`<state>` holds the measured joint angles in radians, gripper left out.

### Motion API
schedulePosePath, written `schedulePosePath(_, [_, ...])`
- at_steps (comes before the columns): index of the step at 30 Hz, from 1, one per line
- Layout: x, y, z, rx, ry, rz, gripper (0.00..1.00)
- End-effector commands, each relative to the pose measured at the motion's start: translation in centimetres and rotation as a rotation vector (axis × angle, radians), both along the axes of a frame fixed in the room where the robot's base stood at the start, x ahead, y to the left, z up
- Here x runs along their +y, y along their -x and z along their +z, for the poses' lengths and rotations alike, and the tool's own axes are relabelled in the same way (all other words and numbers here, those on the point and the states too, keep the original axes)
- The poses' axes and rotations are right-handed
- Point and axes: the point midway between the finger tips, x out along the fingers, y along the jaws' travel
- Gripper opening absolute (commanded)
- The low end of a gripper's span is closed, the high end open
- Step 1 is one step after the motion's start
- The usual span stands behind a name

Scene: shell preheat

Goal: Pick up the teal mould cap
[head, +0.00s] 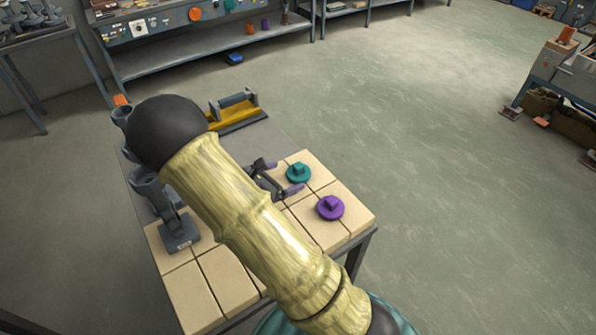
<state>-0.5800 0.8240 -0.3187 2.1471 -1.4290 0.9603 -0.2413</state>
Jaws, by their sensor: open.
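The teal mould cap (299,172) is a round disc with a square knob on top. It lies flat on the tan blocks at the right side of the table. My gripper (280,177) is open and just left of the cap, with its purple-tipped fingers pointing toward it. Nothing shows between the fingers. I cannot tell the gripper's height above the blocks. My arm hides the middle of the table and part of the gripper.
A purple mould cap (330,207) lies close by, nearer the table's right edge. A grey stand (178,230) is on the left blocks. A yellow and grey fixture (236,108) is at the table's far end. Open floor lies to the right.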

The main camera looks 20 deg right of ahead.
Motion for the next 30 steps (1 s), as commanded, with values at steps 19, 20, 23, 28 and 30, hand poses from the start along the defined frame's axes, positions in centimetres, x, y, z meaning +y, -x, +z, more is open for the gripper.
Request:
schedulePosePath(19, [-3.4, -1.4, -1.5, 0.001, 0.002, 0.004, 0.89])
schedulePosePath(20, [-3.8, -1.6, -1.7, 0.002, 0.002, 0.004, 0.89])
schedulePosePath(23, [-4.6, -1.9, -2.1, 0.001, 0.0, 0.006, 0.89])
schedulePosePath(28, [-4.9, -2.0, -2.3, -0.001, 0.0, 0.005, 0.89])
schedulePosePath(30, [-4.9, -2.0, -2.3, -0.001, 0.0, 0.004, 0.89])
